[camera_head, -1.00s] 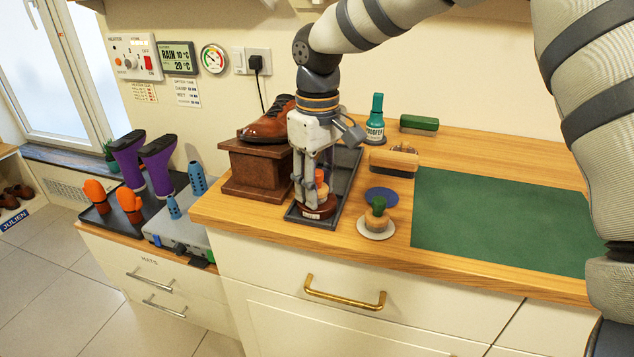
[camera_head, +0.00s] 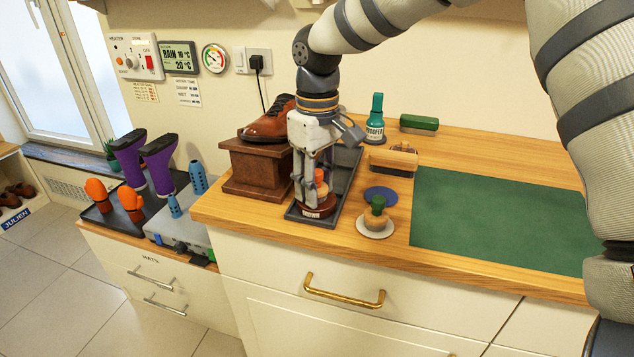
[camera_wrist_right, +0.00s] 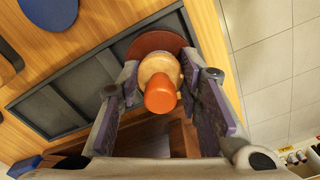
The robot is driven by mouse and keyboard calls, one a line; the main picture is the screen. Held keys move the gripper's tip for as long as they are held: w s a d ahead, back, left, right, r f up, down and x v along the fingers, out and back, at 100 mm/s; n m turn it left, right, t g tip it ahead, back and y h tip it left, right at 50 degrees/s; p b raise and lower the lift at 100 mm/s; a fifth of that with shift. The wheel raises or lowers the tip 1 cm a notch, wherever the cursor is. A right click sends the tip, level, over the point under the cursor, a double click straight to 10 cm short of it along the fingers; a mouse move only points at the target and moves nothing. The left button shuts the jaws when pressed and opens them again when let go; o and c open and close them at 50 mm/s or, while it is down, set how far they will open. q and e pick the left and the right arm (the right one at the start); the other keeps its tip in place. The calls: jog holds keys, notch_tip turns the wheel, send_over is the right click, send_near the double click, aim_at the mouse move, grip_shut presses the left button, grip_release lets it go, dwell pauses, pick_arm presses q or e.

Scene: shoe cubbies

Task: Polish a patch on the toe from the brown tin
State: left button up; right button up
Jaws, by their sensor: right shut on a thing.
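A brown leather shoe (camera_head: 268,122) sits on a dark brown wooden block (camera_head: 256,172), its toe to the left. A round brown tin (camera_head: 318,207) stands at the front end of a dark tray (camera_head: 345,183); it also shows in the right wrist view (camera_wrist_right: 157,44). My right gripper (camera_head: 313,193) points down over the tin. Its fingers are shut on an orange-knobbed wooden dauber (camera_wrist_right: 161,92), whose lower end is at the tin. Whether the dauber touches the polish is hidden. My left gripper does not show.
A green-knobbed dauber (camera_head: 376,215) on a white disc, a blue disc (camera_head: 381,195), a wooden brush (camera_head: 394,160), a green bottle (camera_head: 376,118) and a green-topped brush (camera_head: 419,124) stand right of the tray. The green mat (camera_head: 500,222) is bare.

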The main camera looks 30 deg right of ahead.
aim_at(317, 171)
jog(key=shift+f, duration=0.1)
jog(key=shift+r+p, duration=0.4)
jog(key=shift+r, duration=3.2)
